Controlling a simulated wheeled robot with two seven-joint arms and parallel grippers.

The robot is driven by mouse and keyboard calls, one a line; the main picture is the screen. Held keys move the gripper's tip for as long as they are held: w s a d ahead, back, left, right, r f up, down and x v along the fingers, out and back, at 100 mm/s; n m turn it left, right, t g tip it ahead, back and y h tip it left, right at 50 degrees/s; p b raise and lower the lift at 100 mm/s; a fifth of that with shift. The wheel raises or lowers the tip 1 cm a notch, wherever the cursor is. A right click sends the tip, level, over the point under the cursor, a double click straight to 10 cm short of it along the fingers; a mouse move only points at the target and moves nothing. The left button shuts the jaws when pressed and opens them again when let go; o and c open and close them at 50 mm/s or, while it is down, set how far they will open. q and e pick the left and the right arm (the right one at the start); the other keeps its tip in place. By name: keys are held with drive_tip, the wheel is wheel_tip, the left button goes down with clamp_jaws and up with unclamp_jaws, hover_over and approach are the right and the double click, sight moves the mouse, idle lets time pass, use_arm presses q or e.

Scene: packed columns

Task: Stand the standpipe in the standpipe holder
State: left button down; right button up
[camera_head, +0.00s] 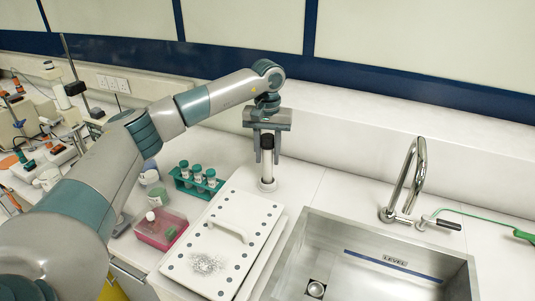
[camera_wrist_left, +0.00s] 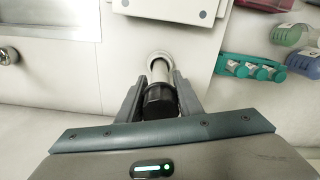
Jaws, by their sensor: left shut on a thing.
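The standpipe (camera_head: 267,168) is a whitish tube with a black top. It stands about upright behind the lidded white box, and it also shows in the left wrist view (camera_wrist_left: 159,73). My left gripper (camera_head: 266,154) is shut on its black upper part from above, with one finger on each side (camera_wrist_left: 159,103). The standpipe holder (camera_head: 267,185) is a small pale ring at the pipe's lower end; in the left wrist view the ring (camera_wrist_left: 160,55) surrounds that end. I cannot tell how deep the pipe sits in it. My right gripper is not in view.
A white lid (camera_head: 226,240) with a handle and dark dots lies in front. A green rack (camera_head: 199,183) with several capped bottles and a pink tray (camera_head: 160,229) stand left of it. A steel sink (camera_head: 378,258) with a tap (camera_head: 407,180) is at the right.

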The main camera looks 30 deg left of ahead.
sight(268, 136)
use_arm(q)
drive_tip(key=c, duration=1.2)
unclamp_jaws()
drive_tip(key=shift+r, duration=0.1)
drive_tip(key=shift+r, duration=0.55)
wheel_tip(268, 136, up, 4)
drive_tip(key=shift+f+b, duration=0.15)
drive_tip(key=shift+b, duration=0.7)
wheel_tip(268, 136, up, 3)
drive_tip(key=shift+r+b, duration=0.2)
drive_tip(key=shift+b, duration=0.3)
wheel_tip(268, 136, up, 8)
drive_tip(key=shift+f+b, duration=0.2)
drive_tip(key=shift+b, duration=0.3)
drive_tip(key=shift+r, duration=0.7)
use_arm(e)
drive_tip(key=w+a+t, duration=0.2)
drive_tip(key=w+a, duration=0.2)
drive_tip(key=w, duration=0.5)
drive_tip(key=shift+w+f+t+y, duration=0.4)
